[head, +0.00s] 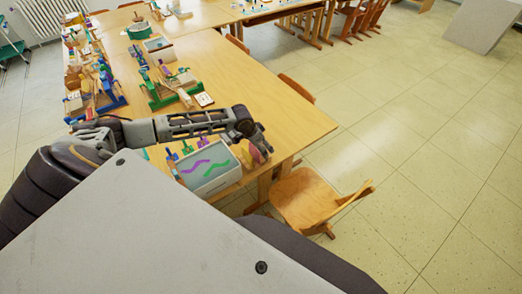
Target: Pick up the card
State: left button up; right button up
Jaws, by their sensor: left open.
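My left arm reaches in from the left across the wooden table (255,95). Its gripper (258,147) is open above the table's near right part, with the fingers pointing down and right. A small pale card-like piece (204,99) lies flat on the table beyond my forearm, beside a green-framed rack. I cannot tell for sure whether it is the card. The gripper is apart from it, nearer to me and to the right. A pinkish object (255,154) shows just below the fingers; whether they touch it is unclear. My right gripper is out of view.
A light box (224,179) with purple and green squiggles stands at the table's near edge. Green (171,98) and blue (112,103) racks with tools stand farther back. A wooden chair (305,200) is at the right corner. Open tiled floor lies to the right.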

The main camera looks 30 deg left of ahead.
pick_arm(q)
jog(key=shift+c, duration=0.3)
jog(key=c, duration=0.7)
jog(key=shift+r+b, duration=0.3)
jog(key=shift+r, duration=4.75)
jog(key=shift+s, duration=0.1)
